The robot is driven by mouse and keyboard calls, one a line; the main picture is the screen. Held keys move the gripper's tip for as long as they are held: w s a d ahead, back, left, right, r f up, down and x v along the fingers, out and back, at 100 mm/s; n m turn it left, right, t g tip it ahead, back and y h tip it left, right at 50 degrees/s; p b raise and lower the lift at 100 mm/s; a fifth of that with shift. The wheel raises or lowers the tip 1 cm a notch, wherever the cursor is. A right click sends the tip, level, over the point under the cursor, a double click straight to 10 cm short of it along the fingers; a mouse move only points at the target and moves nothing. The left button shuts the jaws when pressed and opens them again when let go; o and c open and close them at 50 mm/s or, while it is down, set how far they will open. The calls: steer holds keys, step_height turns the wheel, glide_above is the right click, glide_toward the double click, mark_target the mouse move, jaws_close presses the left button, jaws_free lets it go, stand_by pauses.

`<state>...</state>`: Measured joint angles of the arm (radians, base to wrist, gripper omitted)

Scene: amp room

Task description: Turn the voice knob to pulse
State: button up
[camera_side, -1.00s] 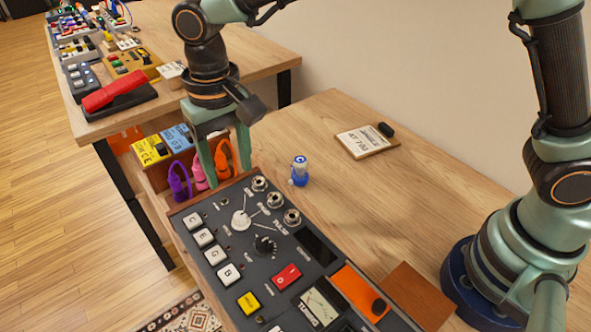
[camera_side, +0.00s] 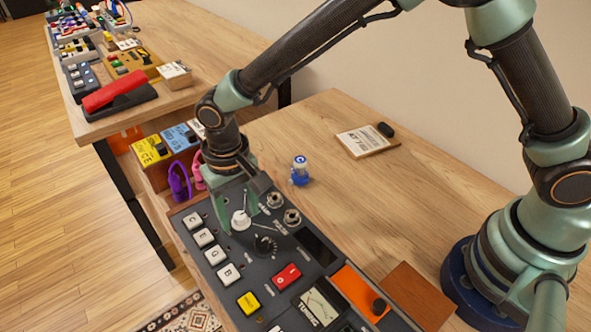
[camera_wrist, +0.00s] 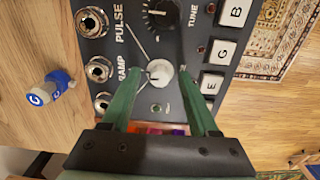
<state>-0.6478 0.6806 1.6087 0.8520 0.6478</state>
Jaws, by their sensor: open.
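The white voice knob (camera_side: 240,220) sits on the dark panel (camera_side: 197,275), and it also shows in the wrist view (camera_wrist: 160,73). My gripper (camera_side: 237,207) is low over the panel, pointing down. In the wrist view, its two green fingers (camera_wrist: 160,76) are apart, one on each side of the knob. I cannot tell whether they touch it. The PULSE label (camera_wrist: 120,23) is at the upper left of the wrist view, with a printed line running from near it towards the knob. RAMP lies nearer the left finger. The knob's pointer direction is unclear.
A black knob (camera_side: 264,244) is close to the white one. Metal jacks (camera_side: 292,217) line the panel's far side, and white lettered keys (camera_side: 204,237) line the other. A blue-and-white object (camera_side: 300,171) stands on the bare wood behind the panel.

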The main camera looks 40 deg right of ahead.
steer(key=shift+c, duration=0.3)
jaws_close()
steer(key=shift+m, duration=0.4)
steer(key=m, duration=0.3)
steer(key=shift+m, duration=2.5)
steer(key=shift+r, duration=0.1)
steer(key=shift+o, duration=0.3)
jaws_free()
